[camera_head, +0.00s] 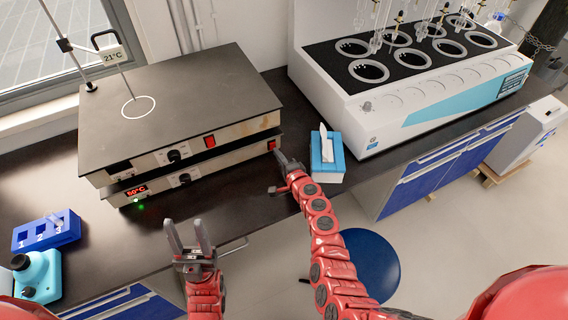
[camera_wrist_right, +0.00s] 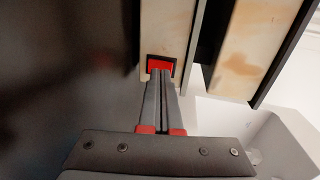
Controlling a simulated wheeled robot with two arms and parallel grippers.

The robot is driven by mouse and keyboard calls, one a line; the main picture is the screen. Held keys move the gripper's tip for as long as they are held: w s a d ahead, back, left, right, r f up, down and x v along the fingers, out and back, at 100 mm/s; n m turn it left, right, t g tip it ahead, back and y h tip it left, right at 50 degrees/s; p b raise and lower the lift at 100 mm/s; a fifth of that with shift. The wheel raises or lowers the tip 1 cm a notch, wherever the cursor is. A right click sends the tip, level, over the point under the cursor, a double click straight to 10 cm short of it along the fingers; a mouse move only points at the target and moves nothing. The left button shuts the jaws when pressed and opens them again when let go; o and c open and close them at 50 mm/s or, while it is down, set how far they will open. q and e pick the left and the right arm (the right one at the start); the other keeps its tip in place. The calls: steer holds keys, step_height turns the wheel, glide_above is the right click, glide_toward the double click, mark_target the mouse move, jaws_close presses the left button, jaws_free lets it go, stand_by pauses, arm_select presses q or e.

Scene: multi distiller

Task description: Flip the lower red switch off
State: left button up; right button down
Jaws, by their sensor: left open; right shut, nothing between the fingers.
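Two stacked hot plates stand on the dark bench. The lower red switch (camera_head: 271,145) is at the right end of the lower plate's front (camera_head: 225,160). The upper red switch (camera_head: 210,142) is on the plate above. My right gripper (camera_head: 280,160) is shut and empty, just in front of the lower switch. In the right wrist view its closed fingertips (camera_wrist_right: 160,75) overlap the edge of the red switch (camera_wrist_right: 160,63); I cannot tell whether they touch. The lower plate's red display (camera_head: 136,191) and green light are lit. My left gripper (camera_head: 189,237) is open and empty before the bench edge.
A blue tissue box (camera_head: 327,165) stands close to the right of my right gripper. A large white multi-place heater (camera_head: 420,75) with glassware is behind it. A blue numbered rack (camera_head: 46,232) and a turquoise device (camera_head: 38,277) are at left.

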steer(key=shift+w+a+r, duration=0.1)
steer(key=shift+w+a, duration=0.15)
steer(key=shift+w, duration=0.4)
steer(key=shift+r, duration=0.1)
